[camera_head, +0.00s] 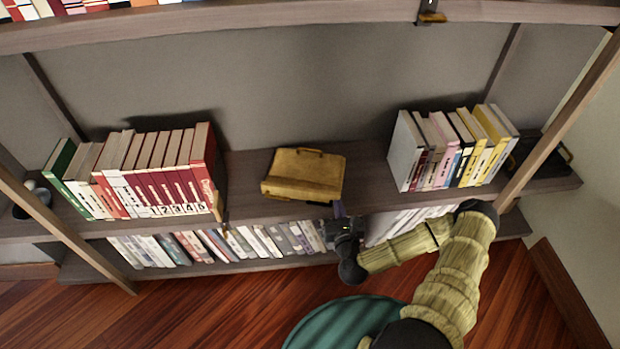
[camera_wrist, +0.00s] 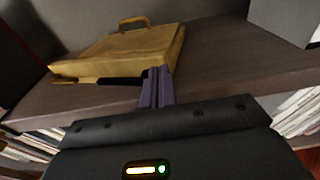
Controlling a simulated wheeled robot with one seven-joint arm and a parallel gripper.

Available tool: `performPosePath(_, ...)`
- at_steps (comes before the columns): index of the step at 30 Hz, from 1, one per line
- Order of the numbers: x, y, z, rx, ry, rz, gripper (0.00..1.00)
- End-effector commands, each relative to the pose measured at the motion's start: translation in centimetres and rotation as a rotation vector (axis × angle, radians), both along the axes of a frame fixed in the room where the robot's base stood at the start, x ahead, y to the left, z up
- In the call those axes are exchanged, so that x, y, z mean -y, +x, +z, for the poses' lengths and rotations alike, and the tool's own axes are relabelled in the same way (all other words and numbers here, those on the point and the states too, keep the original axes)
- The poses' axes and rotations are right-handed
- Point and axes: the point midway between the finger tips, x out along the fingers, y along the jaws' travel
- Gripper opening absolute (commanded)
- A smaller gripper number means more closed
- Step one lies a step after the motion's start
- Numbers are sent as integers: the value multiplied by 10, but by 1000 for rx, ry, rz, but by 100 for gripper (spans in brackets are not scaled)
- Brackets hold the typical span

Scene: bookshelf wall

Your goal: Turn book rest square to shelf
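The book rest (camera_head: 304,174) is a yellow-brown wooden piece lying on the middle shelf, between two groups of books. In the head view its front edge slopes down to the right while the shelf edge rises to the right, so it sits turned to the shelf. In the wrist view the book rest (camera_wrist: 125,52) shows a handle-like loop at its back. My gripper (camera_head: 338,209) is at the shelf's front edge, by the rest's right front corner. In the wrist view the purple fingers of my gripper (camera_wrist: 157,85) are together, close to that corner; contact is unclear.
Red and white books (camera_head: 150,170) stand left on the shelf (camera_head: 240,200), and mixed books (camera_head: 455,148) stand right. Bare shelf lies on both sides of the rest. A lower row of books (camera_head: 215,244) is below. Slanted posts (camera_head: 560,125) flank the shelf.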

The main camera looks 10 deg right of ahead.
Motion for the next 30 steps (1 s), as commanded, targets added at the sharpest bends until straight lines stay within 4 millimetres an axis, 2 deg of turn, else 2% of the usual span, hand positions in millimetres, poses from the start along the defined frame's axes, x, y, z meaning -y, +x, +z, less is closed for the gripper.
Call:
performPosePath(6,0,9,0,1,0,0,0)
performPosePath(17,0,11,0,1,0,0,0)
performPosePath(30,0,31,0,1,0,0,0)
